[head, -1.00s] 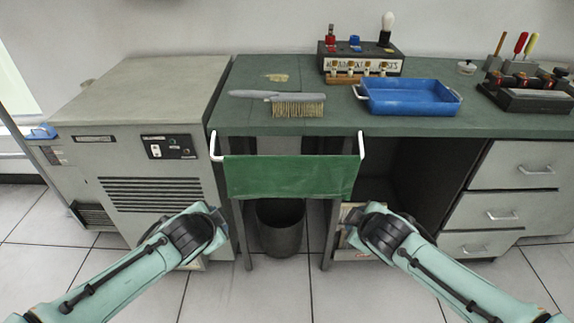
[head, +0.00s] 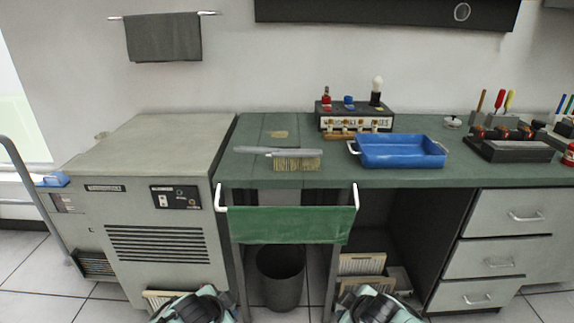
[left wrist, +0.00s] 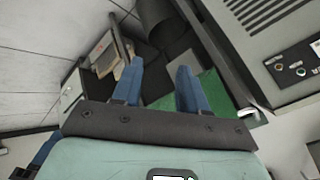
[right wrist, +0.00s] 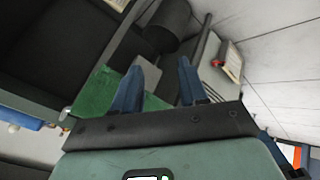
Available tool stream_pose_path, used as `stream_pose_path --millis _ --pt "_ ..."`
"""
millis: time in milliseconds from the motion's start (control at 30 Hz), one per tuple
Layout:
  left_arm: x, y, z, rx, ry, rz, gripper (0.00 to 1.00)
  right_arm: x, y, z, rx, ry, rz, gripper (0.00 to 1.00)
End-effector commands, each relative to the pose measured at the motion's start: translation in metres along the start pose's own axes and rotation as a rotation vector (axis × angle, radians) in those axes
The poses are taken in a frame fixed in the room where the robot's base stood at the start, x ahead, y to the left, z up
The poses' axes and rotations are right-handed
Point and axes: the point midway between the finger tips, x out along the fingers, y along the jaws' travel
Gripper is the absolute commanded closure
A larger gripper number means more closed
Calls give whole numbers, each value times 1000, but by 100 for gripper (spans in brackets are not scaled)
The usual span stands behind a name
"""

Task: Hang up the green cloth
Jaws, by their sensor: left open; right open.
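The green cloth (head: 290,224) hangs over a white rail (head: 221,198) on the front edge of the green bench. It also shows in the left wrist view (left wrist: 213,95) and in the right wrist view (right wrist: 97,94), partly behind the fingers. My left gripper (left wrist: 168,72) is open and empty, its blue fingers apart. My right gripper (right wrist: 160,65) is also open and empty. In the head view only the tops of both my arms show at the bottom edge, below the cloth; the fingers are hidden there.
A grey cabinet (head: 152,150) stands left of the bench. A brush (head: 296,164) and a blue tray (head: 400,152) lie on the bench top. A dark bin (head: 281,275) stands beneath the cloth. A grey towel (head: 163,38) hangs on a wall rail.

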Motion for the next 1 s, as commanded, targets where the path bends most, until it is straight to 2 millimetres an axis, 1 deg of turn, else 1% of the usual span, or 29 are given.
stream_pose_path --millis 33,133,167,200,267,300,367,400,467,500,600,700,767,867,1000 --pt "4 21 10 -45 -30 79 57 4 -21 10 43 -32 -77 57" --pt "14 72 36 -189 -79 234 57 14 -72 36 184 -82 -231 57" --pt "15 86 44 -242 -96 276 57 15 -86 44 236 -100 -272 57" --pt "14 106 57 -314 -123 327 57 14 -106 57 307 -127 -323 57" --pt "11 135 75 -429 -166 394 57 11 -134 75 421 -171 -390 57" --pt "7 153 88 -508 -201 432 57 7 -153 88 501 -205 -428 57" --pt "-2 180 107 -635 -257 478 57 -2 -180 108 626 -262 -474 57" --pt "-9 197 119 -720 -299 501 57 -9 -197 120 712 -303 -498 57" --pt "-24 221 137 -845 -366 525 57 -24 -220 138 838 -370 -522 57" --pt "-34 235 148 -926 -412 533 57 -34 -235 149 920 -416 -531 57" --pt "-62 263 169 -1099 -521 530 57 -62 -263 170 1095 -523 -531 57" --pt "-86 282 182 -1220 -609 512 57 -86 -282 182 1218 -611 -515 57" --pt "-96 288 187 -1268 -647 499 57 -97 -289 187 1268 -649 -504 57" --pt "-106 295 193 -1313 -684 484 57 -106 -296 192 1314 -685 -489 57" --pt "-107 299 196 -1325 -696 478 57 -108 -299 196 1327 -696 -484 57"
